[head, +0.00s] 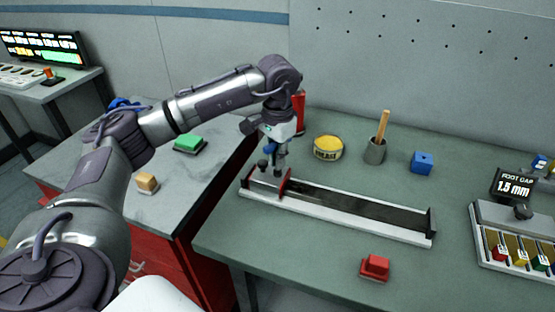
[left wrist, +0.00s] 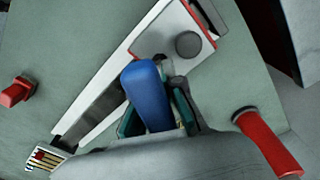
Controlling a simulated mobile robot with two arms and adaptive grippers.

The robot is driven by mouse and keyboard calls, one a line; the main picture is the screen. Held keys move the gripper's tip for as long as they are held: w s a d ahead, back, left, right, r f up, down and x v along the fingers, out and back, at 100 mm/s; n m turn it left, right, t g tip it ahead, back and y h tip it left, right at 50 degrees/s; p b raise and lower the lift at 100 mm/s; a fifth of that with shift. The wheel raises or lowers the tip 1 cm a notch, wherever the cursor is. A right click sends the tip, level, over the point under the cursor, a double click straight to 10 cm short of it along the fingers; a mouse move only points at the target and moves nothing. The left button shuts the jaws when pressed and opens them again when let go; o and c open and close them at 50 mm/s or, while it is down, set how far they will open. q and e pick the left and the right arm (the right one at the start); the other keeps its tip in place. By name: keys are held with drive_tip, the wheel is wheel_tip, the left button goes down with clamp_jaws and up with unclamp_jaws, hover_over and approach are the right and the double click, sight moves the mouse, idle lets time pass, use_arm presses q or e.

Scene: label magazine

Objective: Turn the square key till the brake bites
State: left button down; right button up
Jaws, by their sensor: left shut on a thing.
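My left gripper (head: 276,156) reaches down over the left end of the long label magazine (head: 340,225). In the left wrist view it is shut on a blue handle (left wrist: 147,95), which looks like the square key's handle. The handle stands over the magazine's pale end block (head: 265,186), beside a dark round knob (left wrist: 188,44). The key's lower end is hidden, so I cannot tell whether it sits in a socket. A red plate (head: 285,184) stands across the channel just right of the block. My right gripper is not in view.
Behind the magazine stand a yellow tin (head: 328,148), a grey cup with a wooden stick (head: 375,150) and a blue block (head: 422,162). A red block (head: 375,266) lies in front. A red cylinder (left wrist: 268,140) is close to the gripper. A gauge rack (head: 510,225) stands right.

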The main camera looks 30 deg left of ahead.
use_arm(q)
drive_tip(key=shift+s+d+f+m, duration=0.1)
drive_tip(key=shift+s+f+m, duration=0.05)
drive_tip(key=shift+f+m, duration=0.25)
drive_tip(key=c, duration=1.2)
unclamp_jaws()
drive_tip(key=shift+r, duration=0.2)
drive_tip(key=r, duration=1.2)
drive_tip(key=shift+w, duration=0.2)
